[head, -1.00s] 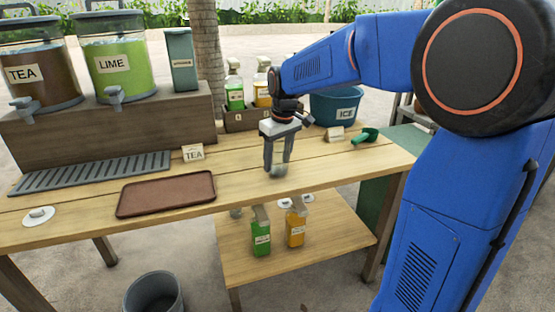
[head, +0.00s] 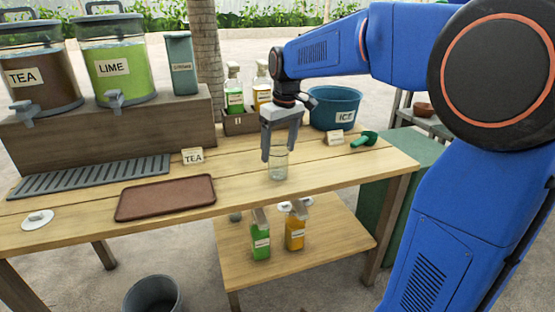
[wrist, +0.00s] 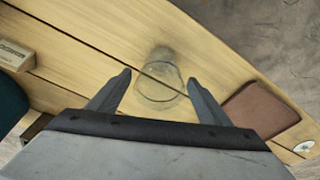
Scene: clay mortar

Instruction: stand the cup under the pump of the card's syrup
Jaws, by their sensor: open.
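The clear glass cup (head: 279,168) stands upright on the wooden counter, near its front edge. My gripper (head: 279,154) is open above it, its fingers pointing down on either side of the cup's upper part. In the wrist view, the cup (wrist: 157,84) shows between the fingertips of my gripper (wrist: 160,76). A green syrup bottle (head: 234,97) and a yellow-orange one (head: 262,94) stand in a wooden rack (head: 238,122) at the back, their tops partly hard to see. A card (head: 193,156) reads TEA; another card (head: 335,138) by the ice is too small to read.
A brown tray (head: 165,197) and a grey drip grate (head: 90,178) lie to the left. An ICE bucket (head: 335,105) and green scoop (head: 364,138) are to the right. Green (head: 260,242) and orange (head: 295,233) bottles stand on the lower shelf.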

